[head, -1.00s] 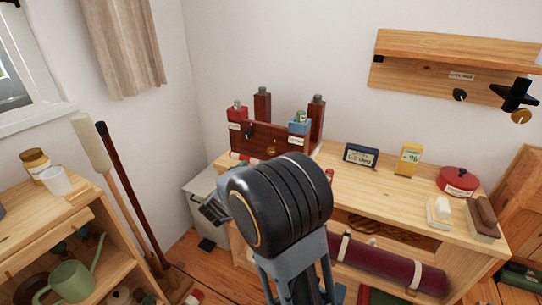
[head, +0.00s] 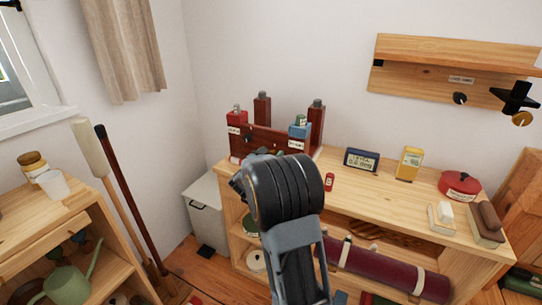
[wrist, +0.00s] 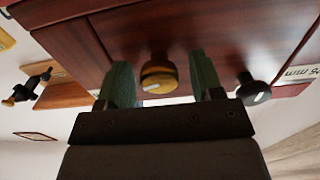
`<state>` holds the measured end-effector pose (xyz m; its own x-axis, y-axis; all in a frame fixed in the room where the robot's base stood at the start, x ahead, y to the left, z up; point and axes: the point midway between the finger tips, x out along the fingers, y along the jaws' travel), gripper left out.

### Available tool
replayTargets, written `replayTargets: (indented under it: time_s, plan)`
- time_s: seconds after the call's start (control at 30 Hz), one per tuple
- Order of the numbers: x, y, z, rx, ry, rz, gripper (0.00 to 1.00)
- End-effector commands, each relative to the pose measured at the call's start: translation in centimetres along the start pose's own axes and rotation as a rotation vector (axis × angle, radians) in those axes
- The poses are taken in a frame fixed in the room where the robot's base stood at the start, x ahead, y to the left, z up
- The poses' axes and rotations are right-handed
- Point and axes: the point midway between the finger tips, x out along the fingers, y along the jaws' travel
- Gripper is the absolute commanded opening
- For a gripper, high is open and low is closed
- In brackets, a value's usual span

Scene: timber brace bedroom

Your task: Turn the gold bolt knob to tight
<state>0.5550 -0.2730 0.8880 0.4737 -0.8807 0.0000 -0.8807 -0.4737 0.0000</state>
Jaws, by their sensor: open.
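The gold knob (wrist: 158,77) with a pale mark sits on the dark red-brown wooden face of the brace (wrist: 200,30) in the wrist view. My gripper (wrist: 161,72) is open, with one green finger on each side of the knob. Gaps show between the fingers and the knob. In the head view, my arm hides this knob and most of the gripper. The brace (head: 270,137) stands at the bench's left end.
A black knob (wrist: 255,92) with a white mark sits close beside one finger. The wall shelf (head: 430,75) carries another gold knob (head: 521,118).

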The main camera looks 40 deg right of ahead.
Motion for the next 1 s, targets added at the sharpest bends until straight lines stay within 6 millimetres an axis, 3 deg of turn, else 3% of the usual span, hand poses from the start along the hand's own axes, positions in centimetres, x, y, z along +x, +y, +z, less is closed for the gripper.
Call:
replayTargets:
  time_s: [0.27,0.73,1.0]
  plan:
    - [0.06,0.01,-0.01,0.0,0.0,0.0,0.58]
    - [0.03,0.01,-0.01,0.0,0.0,0.0,0.13]
    - [0.04,0.02,0.11,0.031,0.0,0.001,0.12]
